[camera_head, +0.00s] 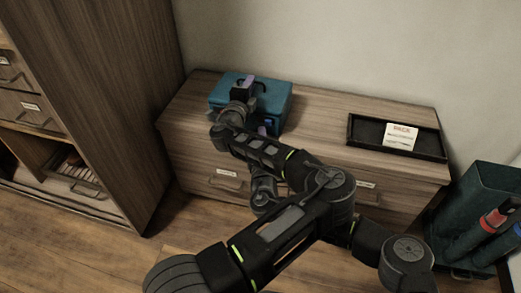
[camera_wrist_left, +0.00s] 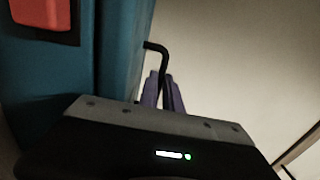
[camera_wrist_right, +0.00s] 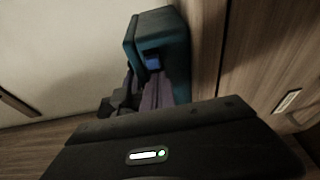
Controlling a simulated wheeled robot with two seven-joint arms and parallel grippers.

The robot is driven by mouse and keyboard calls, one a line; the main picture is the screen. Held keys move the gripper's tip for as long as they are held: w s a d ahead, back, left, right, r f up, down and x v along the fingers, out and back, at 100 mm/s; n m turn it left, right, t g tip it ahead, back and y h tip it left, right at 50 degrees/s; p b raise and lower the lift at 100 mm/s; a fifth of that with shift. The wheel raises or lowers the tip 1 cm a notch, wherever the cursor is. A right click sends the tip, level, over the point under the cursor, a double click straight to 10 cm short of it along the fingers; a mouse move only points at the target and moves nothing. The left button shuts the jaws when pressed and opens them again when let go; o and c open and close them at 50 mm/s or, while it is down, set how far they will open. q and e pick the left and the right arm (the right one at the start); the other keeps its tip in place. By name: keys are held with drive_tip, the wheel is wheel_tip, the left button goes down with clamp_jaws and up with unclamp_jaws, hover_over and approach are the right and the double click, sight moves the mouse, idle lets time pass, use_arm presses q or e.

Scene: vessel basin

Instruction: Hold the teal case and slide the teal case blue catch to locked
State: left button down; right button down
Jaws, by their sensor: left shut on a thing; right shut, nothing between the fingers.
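The teal case (camera_head: 222,92) sits on the left part of the wooden dresser top. My left gripper (camera_head: 248,80) is at the top of the case. In the left wrist view its purple fingers (camera_wrist_left: 163,92) are shut around a thin black handle (camera_wrist_left: 156,46). A red piece (camera_wrist_left: 45,14) shows on the case there. My right gripper (camera_head: 263,129) is shut and empty at the front of the case. In the right wrist view its purple fingers (camera_wrist_right: 155,92) point at the case, close to the blue catch (camera_wrist_right: 152,62); I cannot tell if they touch it.
A black tray (camera_head: 432,146) with a white card (camera_head: 401,137) lies on the right of the dresser top (camera_head: 320,115). A tall wooden cabinet (camera_head: 110,90) stands at the left.

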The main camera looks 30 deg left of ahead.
use_arm(q)
drive_tip(key=shift+a, duration=0.1)
use_arm(e)
drive_tip(key=v, duration=0.7)
drive_tip(key=shift+s, duration=0.25)
use_arm(q)
drive_tip(key=c, duration=1.5)
unclamp_jaws()
drive_tip(key=shift+o, duration=0.2)
drive_tip(key=v, duration=1.2)
